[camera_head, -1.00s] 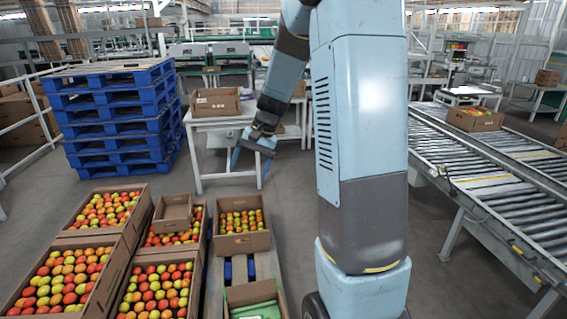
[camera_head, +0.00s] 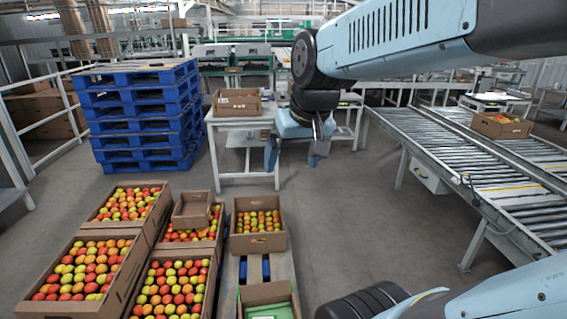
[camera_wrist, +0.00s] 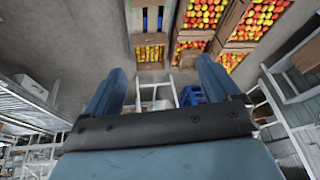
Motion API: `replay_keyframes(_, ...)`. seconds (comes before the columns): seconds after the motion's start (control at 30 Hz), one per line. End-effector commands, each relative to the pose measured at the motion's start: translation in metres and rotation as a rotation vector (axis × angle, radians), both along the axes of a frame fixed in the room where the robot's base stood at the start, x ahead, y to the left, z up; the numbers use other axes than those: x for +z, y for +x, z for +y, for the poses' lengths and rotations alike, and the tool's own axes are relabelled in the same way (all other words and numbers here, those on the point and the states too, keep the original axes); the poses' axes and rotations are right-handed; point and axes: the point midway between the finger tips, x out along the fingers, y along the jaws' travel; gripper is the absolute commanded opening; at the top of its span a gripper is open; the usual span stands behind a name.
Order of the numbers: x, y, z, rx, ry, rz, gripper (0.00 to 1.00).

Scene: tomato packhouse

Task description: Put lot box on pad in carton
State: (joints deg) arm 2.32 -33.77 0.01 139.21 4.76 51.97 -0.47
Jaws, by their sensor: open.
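My gripper (camera_head: 292,163) is open and empty, hanging in the air in front of the white table. Its two fingers also show spread apart in the wrist view (camera_wrist: 162,75). An open brown carton (camera_head: 265,292) at the bottom edge of the head view has a flat green piece (camera_head: 268,312) inside, possibly the pad; it is partly cut off by the frame. Another open carton (camera_head: 237,103) stands on the white table, its inside mostly hidden. I cannot tell for sure which thing is the lot box. A small empty box (camera_head: 192,212) sits on a tomato crate.
Several tomato crates (camera_head: 75,275) stand on the floor at lower left. Blue pallets (camera_head: 140,115) are stacked behind them. The white table (camera_head: 248,121) stands at the back middle. A roller conveyor (camera_head: 450,160) runs along the right. The floor in the middle is clear.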

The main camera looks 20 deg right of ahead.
Motion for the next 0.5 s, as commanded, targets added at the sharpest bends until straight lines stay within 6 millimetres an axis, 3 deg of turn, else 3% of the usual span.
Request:
replay_keyframes(0.2,0.004,-0.035,-0.002,0.040,-0.060,-0.076,0.90)
replay_keyframes(0.5,0.004,-0.045,-0.002,0.051,-0.081,-0.096,0.90)
